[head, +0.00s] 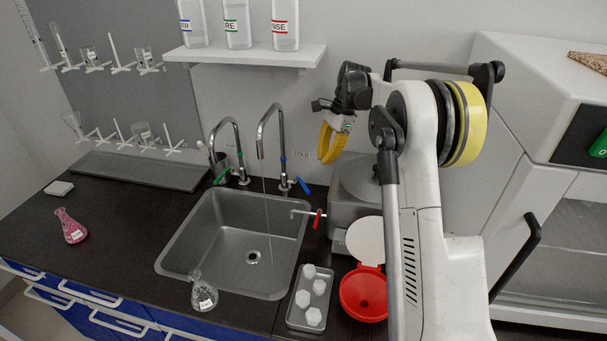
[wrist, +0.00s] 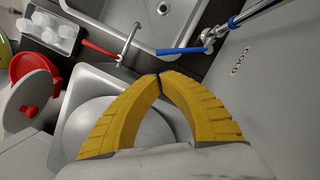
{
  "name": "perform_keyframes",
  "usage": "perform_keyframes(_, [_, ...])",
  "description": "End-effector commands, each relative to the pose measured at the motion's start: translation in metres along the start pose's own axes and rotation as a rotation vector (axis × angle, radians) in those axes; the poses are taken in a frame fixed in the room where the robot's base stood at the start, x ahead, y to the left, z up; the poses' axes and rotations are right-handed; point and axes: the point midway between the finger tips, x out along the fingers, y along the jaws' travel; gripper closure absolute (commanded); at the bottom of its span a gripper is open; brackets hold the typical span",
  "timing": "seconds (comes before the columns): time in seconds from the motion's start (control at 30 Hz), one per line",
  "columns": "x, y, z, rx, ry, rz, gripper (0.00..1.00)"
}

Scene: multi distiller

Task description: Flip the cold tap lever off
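The cold tap (head: 270,135) is a tall chrome gooseneck behind the sink, with a thin water stream (head: 264,205) below its spout. Its blue lever (head: 303,186) sticks out to the right at the base. In the wrist view the blue lever (wrist: 180,51) lies just beyond my fingertips, beside a wall label reading COLD (wrist: 238,61). My gripper (head: 326,160) has yellow fingers and is up and to the right of the lever. In the wrist view my gripper (wrist: 159,76) has its fingertips together, with nothing between them and a gap to the lever.
A green-levered tap (head: 225,150) stands left of the cold tap. A red-levered side tap (head: 318,217) projects at the right of the sink (head: 180,245). The grey distiller (head: 350,190) is below my gripper. A shelf with bottles (head: 250,55) hangs above the taps.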

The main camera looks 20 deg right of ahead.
Motion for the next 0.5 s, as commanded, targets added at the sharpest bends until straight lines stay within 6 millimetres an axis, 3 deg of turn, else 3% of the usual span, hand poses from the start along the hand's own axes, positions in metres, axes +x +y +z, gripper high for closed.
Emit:
perform_keyframes(0.2, [0.012, -0.007, -0.018, 0.078, -0.025, 0.024, 1.0])
perform_keyframes(0.5, [0.013, -0.007, -0.018, 0.083, -0.027, 0.026, 1.0])
